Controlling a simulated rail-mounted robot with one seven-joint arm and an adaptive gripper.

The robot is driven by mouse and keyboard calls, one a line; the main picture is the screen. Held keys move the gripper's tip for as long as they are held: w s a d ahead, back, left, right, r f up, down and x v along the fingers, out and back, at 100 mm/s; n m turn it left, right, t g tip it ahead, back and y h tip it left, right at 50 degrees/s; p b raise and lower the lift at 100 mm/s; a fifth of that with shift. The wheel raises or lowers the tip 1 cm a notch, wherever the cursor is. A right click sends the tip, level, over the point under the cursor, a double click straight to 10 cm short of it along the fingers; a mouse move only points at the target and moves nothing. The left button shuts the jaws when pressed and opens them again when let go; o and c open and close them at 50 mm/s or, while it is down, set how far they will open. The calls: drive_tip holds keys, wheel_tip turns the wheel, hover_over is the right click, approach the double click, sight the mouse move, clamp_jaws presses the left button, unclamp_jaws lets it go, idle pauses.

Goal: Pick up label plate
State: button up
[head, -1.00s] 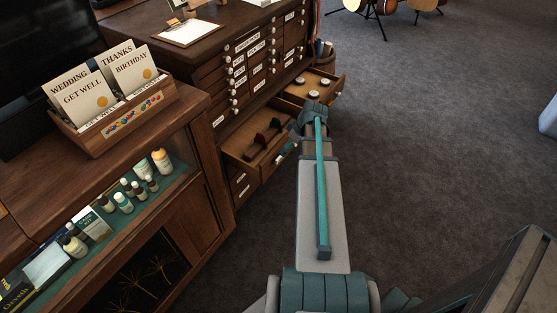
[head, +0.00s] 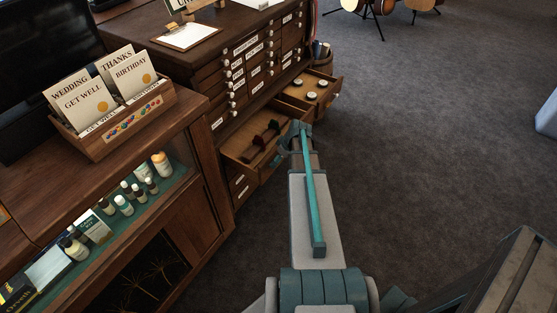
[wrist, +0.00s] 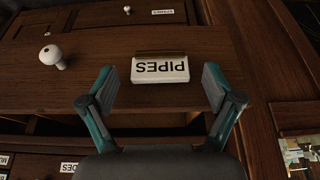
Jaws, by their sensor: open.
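A white label plate (wrist: 160,69) reading "PIPES" shows upside down in the wrist view, on a dark wooden drawer front, with a brown-gold strip along its far edge. My gripper (wrist: 158,88) is open, one finger on each side of the plate and a little nearer the camera. Neither finger appears to touch it. In the head view my arm reaches to the open drawers of the cabinet, and the gripper's fingertips and the plate are hidden there.
A round white knob (wrist: 52,56) sticks out left of the plate. In the head view, an open drawer (head: 231,146) holds dark items, and another open drawer (head: 329,97) holds round objects. A card box (head: 120,130) stands on the left counter.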

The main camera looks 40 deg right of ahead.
drive_tip(key=c, duration=1.1)
drive_tip(key=shift+r, duration=0.1)
